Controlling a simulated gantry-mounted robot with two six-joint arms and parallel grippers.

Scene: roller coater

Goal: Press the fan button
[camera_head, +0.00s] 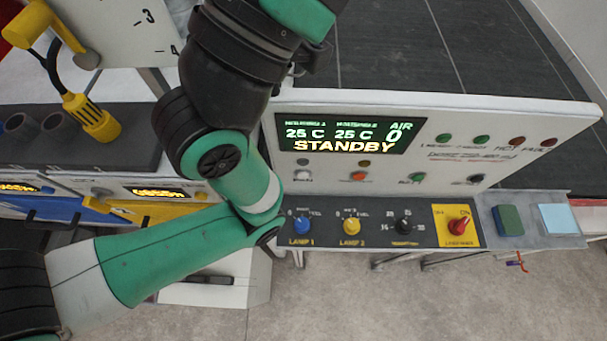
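The control panel (330,185) stands at centre right, with a lit display (350,137) reading 25 C, 25 C, AIR 0 and STANDBY. Below the display is a row of buttons: a white one (302,175), an orange-red one (358,176), a green one (416,178) and a dark one (475,180). Their labels are too small to read, so I cannot tell which is the fan button. My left arm comes in from the left, bends in front of the panel's left edge and runs up past the top. I see neither gripper.
The lower ledge carries a blue knob (301,226), a yellow knob (351,226), a black knob (404,226) and a red switch (458,226) on a yellow plate. A yellow fixture (92,119) stands at left.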

